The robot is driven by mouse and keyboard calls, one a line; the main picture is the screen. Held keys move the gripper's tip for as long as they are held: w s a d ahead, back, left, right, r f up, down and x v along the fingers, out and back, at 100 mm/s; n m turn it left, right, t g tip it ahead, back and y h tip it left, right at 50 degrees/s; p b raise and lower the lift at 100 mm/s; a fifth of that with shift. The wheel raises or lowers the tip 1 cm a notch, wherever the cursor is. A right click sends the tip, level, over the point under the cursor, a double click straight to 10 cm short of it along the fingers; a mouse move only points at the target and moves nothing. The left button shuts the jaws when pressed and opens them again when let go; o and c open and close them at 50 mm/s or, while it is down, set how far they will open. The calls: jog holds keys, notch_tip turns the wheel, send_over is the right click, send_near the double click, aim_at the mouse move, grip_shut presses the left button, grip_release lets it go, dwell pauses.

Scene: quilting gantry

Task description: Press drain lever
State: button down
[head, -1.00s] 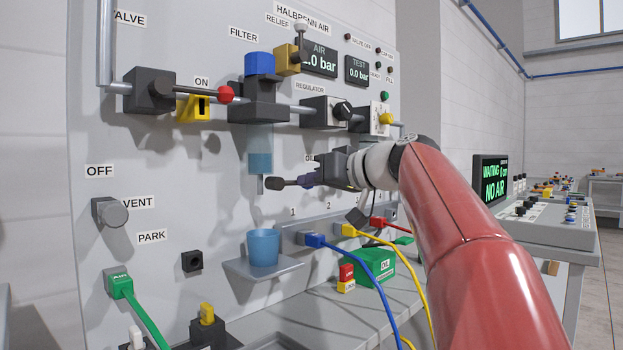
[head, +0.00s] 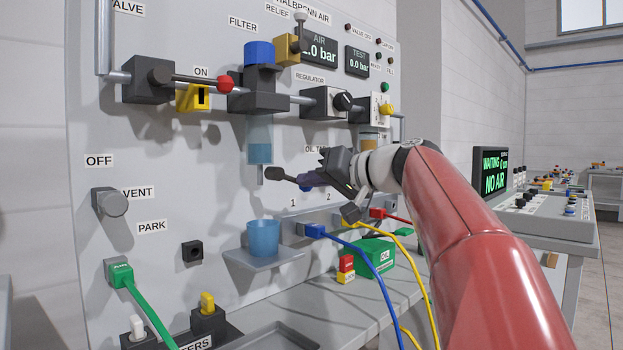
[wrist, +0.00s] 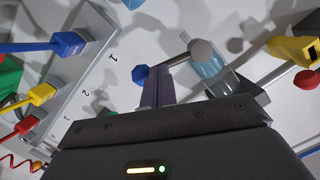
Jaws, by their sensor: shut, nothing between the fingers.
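The drain lever is a short grey arm with a round grey hub (head: 275,173) beneath the filter bowl (head: 260,140). Its arm slants down to the right to a blue knob (head: 305,188), partly hidden by my fingers. In the wrist view the hub (wrist: 203,50) overlaps the bowl, and the blue knob (wrist: 140,73) shows beside my fingertips. My gripper (head: 312,180) is shut and empty, its dark fingers at the knob end of the lever. They look to be on or against the arm, but exact contact is hidden.
A blue cup (head: 264,238) stands on a small shelf below the lever. Blue (head: 318,231) and yellow (head: 350,224) hose plugs sit below my gripper, with a green oil box (head: 372,254) beneath. A red-tipped valve handle (head: 223,84) is above left.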

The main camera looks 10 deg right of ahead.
jog(key=shift+s+a+f+m+y+b, duration=0.25)
jog(key=shift+f+m, duration=0.3)
jog(key=shift+m, duration=0.5)
jog(key=shift+a+f+m+y+b, duration=0.1)
jog(key=shift+f+m+y+b, duration=0.35)
jog(key=shift+m, duration=0.6)
dwell(0.5)
jog(key=shift+s+a+f+m+y+b, duration=0.2)
jog(key=shift+a+f+m, duration=0.1)
jog(key=shift+m, duration=0.4)
jog(key=shift+s+a+f+m+y+b, duration=0.15)
jog(key=shift+f+m, duration=0.1)
jog(key=shift+m, duration=0.45)
jog(key=shift+s+a+f+m+y+b, duration=0.1)
jog(key=shift+a+f+m+b, duration=0.15)
jog(key=shift+m, duration=0.45)
dwell(2.5)
